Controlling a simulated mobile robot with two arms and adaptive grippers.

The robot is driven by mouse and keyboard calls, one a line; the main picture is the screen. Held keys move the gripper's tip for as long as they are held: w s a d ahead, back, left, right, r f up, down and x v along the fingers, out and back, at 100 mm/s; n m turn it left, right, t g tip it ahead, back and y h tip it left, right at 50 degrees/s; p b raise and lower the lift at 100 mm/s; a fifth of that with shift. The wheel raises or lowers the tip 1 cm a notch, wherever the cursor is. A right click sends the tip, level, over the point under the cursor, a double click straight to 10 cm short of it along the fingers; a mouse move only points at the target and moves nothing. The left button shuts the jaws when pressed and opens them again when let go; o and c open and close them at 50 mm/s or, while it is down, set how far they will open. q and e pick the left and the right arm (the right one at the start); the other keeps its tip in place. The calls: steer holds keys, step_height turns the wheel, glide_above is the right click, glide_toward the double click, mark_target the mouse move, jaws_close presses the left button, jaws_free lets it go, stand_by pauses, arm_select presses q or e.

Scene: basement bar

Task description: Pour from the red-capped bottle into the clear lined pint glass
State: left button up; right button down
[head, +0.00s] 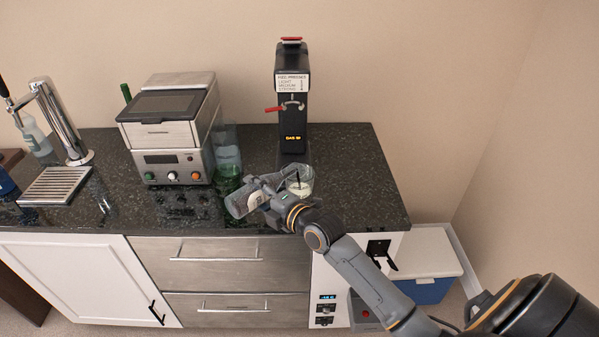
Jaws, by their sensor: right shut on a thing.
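My right gripper (277,211) is shut on a clear, greyish bottle (239,205) with a pale label, above the front part of the dark counter. The bottle is tilted far over, its broad end at the left and its other end towards a clear glass. I cannot make out a red cap on it. The clear glass (306,184) stands just behind the gripper, with something whitish low in it and a dark mark on it. The gripper partly hides it, and I cannot tell whether the bottle touches its rim. My left gripper is not in view.
A black dispenser (291,120) with a red lever stands behind the glass. A green glass (228,178), a taller clear vessel (226,137) and a steel machine (172,130) stand to the left. A tap and drip tray (58,186) are at far left. The counter's right end is clear.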

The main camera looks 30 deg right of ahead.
steer(key=shift+r, duration=0.25)
stand_by(0.5)
